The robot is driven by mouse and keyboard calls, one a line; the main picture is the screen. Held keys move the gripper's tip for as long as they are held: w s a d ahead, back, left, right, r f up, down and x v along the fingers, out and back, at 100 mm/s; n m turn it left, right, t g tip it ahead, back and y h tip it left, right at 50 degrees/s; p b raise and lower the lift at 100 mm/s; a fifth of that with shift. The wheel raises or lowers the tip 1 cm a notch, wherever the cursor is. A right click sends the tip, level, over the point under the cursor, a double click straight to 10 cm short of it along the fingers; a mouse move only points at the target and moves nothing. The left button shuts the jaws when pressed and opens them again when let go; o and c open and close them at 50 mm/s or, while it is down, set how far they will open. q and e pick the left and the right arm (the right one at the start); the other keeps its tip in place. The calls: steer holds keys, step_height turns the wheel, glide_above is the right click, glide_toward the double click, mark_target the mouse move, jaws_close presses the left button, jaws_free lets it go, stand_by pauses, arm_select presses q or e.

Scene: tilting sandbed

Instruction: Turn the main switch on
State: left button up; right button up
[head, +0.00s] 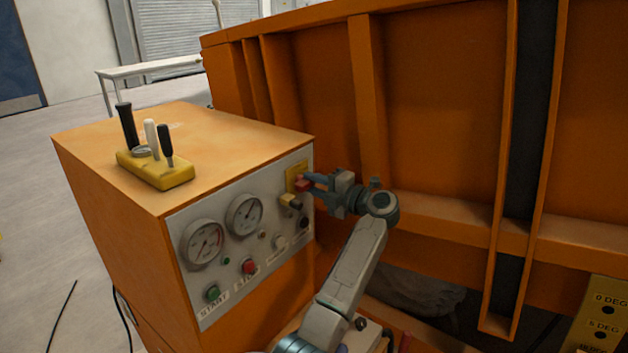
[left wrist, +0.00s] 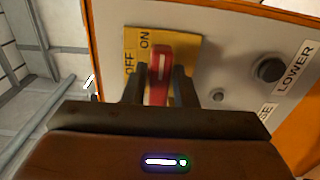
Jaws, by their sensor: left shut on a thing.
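The main switch is a red handle (head: 303,184) on a yellow plate (head: 292,172) at the upper right of the control panel. In the left wrist view the red handle (left wrist: 160,72) stands upright in the picture, with a white line along it. The yellow plate (left wrist: 190,50) carries OFF and ON labels at the handle's left, ON nearest its upper end. My left gripper (head: 309,182) is shut on the red handle; its dark fingers (left wrist: 159,88) lie on either side of it. The fingers and gripper body hide the handle's lower part. My right gripper is not in view.
The grey panel (head: 213,280) on the orange cabinet holds two gauges, a green START button (head: 212,293), a red button (head: 249,266) and other knobs. A yellow lever block (head: 155,172) stands on top. The large orange sandbed wall (head: 435,90) rises close behind my left arm.

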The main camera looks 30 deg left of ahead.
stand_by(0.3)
arm_select(q)
steer(key=o, duration=0.9)
steer(key=shift+d, duration=0.1)
steer(key=shift+d+f, duration=0.15)
steer(key=shift+d, duration=0.3)
steer(key=shift+s+d+b, duration=0.2)
steer(key=shift+d+b, duration=0.85)
steer(key=shift+d, duration=1.4)
steer(key=shift+s+d+b, duration=0.15)
steer(key=shift+d+b, duration=0.85)
steer(key=shift+d, duration=1.45)
